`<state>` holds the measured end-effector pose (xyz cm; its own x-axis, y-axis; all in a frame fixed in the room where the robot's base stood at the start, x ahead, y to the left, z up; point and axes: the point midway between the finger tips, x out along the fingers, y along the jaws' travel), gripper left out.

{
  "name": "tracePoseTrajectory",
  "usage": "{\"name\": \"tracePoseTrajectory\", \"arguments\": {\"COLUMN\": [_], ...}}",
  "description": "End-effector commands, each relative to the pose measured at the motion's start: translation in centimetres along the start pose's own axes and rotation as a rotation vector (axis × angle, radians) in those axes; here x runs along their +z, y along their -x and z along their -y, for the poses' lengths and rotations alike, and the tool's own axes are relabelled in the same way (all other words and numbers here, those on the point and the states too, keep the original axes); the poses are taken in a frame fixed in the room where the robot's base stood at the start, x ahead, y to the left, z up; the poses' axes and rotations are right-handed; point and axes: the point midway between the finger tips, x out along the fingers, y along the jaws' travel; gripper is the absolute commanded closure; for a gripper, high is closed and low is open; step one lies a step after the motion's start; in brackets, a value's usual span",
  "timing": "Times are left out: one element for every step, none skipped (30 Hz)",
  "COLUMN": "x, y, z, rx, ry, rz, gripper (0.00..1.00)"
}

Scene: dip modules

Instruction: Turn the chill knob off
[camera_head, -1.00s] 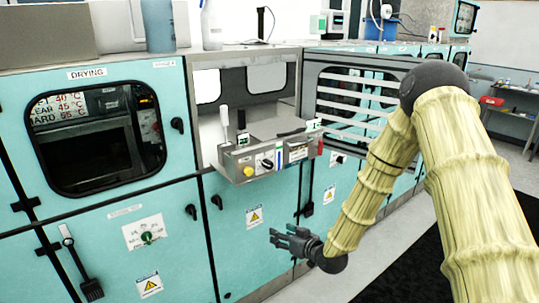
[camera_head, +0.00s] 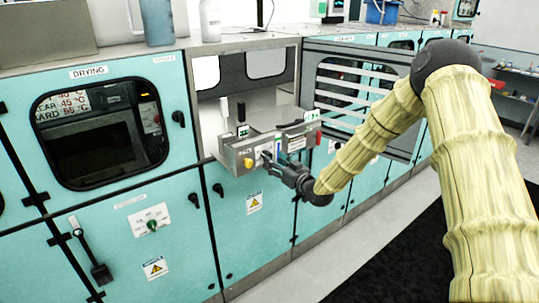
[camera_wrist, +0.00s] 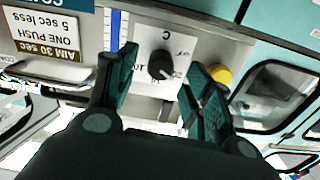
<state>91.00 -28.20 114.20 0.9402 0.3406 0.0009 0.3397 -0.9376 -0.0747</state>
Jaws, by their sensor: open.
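A black round knob (camera_wrist: 161,65) sits on a white label plate on the front of a grey control box, clearly seen in the wrist view. The lettering around it is partly hidden and upside down, so I cannot read its setting. My gripper (camera_wrist: 152,90) is open, with one finger to the left of the knob and one to the right. The fingers appear apart from the knob. In the head view my gripper (camera_head: 270,160) is at the front of the control box (camera_head: 235,158) and hides the knob there.
A yellow button (camera_wrist: 221,74) is close beside the right finger in the wrist view. A blue strip and an "AIM 30 sec" sign (camera_wrist: 42,32) lie to the left. A green knob (camera_head: 152,225) and a lever handle (camera_head: 90,250) are on the lower left cabinet.

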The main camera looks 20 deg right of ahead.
Motion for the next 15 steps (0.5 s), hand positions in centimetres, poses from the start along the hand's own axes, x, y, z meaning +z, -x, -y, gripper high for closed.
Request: {"name": "tracePoseTrajectory", "arguments": {"x": [-0.2, -0.2, -0.2, -0.1, -0.2, -0.2, -0.1, -0.1, -0.1, 0.0, 0.0, 0.0, 0.0, 0.0, 0.0], "y": [-0.7, -1.1, -1.6, -1.9, -2.2, -2.6, -2.8, -3.0, -3.3, -3.4, -3.5, -3.7, -3.8, -3.8, -3.9], "z": [0.1, 0.1, 0.1, 0.1, 0.1, 0.1, 0.1, 0.1, 0.0, 0.1, 0.1, 0.1, 0.1, 0.1, 0.1], "rx": [-0.001, -0.001, -0.001, -0.001, -0.001, -0.001, -0.001, -0.001, -0.001, -0.001, -0.001, -0.001, -0.001, -0.001, -0.001], "ry": [0.001, 0.001, 0.0, 0.0, 0.0, 0.0, 0.0, 0.0, -0.001, -0.001, -0.001, -0.001, -0.001, -0.001, -0.001], "rz": [0.002, 0.001, 0.002, 0.002, 0.001, 0.001, 0.001, 0.001, 0.001, 0.001, 0.001, 0.001, 0.001, 0.001, 0.001], "gripper": [0.49, 0.49, 0.49, 0.49, 0.49, 0.49, 0.49, 0.49, 0.49, 0.49, 0.49, 0.49, 0.49, 0.49, 0.49]}}
